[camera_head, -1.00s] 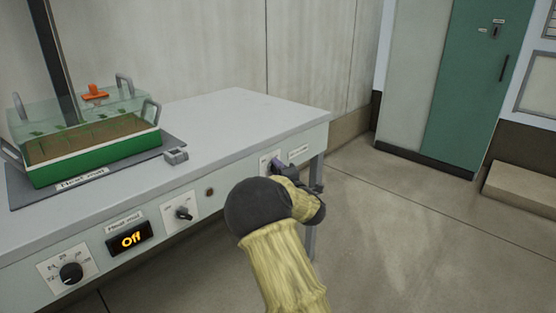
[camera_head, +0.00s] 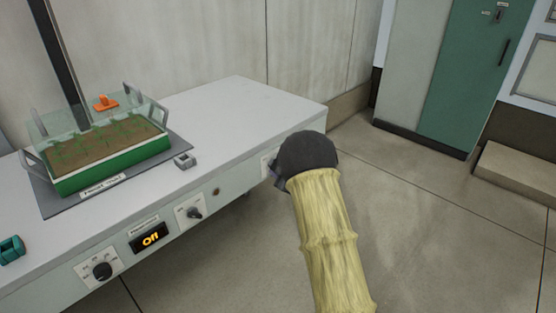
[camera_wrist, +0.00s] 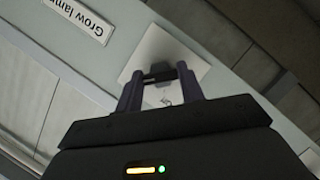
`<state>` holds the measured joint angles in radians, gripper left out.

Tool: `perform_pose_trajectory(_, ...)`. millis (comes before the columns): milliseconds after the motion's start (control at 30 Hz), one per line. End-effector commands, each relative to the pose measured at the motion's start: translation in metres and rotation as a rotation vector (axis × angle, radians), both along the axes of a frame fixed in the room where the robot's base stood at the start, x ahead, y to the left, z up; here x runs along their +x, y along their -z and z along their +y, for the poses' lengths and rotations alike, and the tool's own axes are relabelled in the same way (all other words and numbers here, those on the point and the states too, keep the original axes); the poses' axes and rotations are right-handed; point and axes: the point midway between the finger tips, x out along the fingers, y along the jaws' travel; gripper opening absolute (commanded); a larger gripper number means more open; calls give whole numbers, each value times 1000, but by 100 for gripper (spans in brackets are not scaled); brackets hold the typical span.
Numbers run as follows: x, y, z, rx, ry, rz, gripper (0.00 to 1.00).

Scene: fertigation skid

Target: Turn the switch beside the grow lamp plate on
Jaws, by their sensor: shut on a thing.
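The grow lamp plate (camera_wrist: 78,18) is a white label at the upper left of the wrist view, on the pale panel. Beside it is a white switch plate (camera_wrist: 148,52) with a dark knob (camera_wrist: 159,77). My gripper (camera_wrist: 159,82) has a finger on each side of this knob and is shut on it. In the head view, my gripper (camera_head: 277,176) is at the bench's front panel near its right end. My dark wrist covers the knob and the grow lamp label there; only a sliver of the switch plate (camera_head: 265,164) shows.
On the bench (camera_head: 235,105) stands a green seedling tray (camera_head: 110,175). A green cabinet door (camera_head: 465,80) is at the back right. The floor right of the bench is clear.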

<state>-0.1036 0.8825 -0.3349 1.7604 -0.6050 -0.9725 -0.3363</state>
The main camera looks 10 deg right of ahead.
Motion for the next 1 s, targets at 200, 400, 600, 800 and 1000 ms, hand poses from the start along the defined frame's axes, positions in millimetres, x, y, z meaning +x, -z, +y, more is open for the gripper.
perform_pose_trajectory(200, 0, 1, -1, 38, 1, 32, 15)
perform_pose_trajectory(400, 0, 2, 0, 44, 1, 37, 15)
perform_pose_trajectory(600, 0, 2, 0, 44, 1, 36, 15)
perform_pose_trajectory(800, 0, 1, 0, 44, 1, 34, 60)
perform_pose_trajectory(1000, 0, 0, -1, 43, 1, 33, 60)
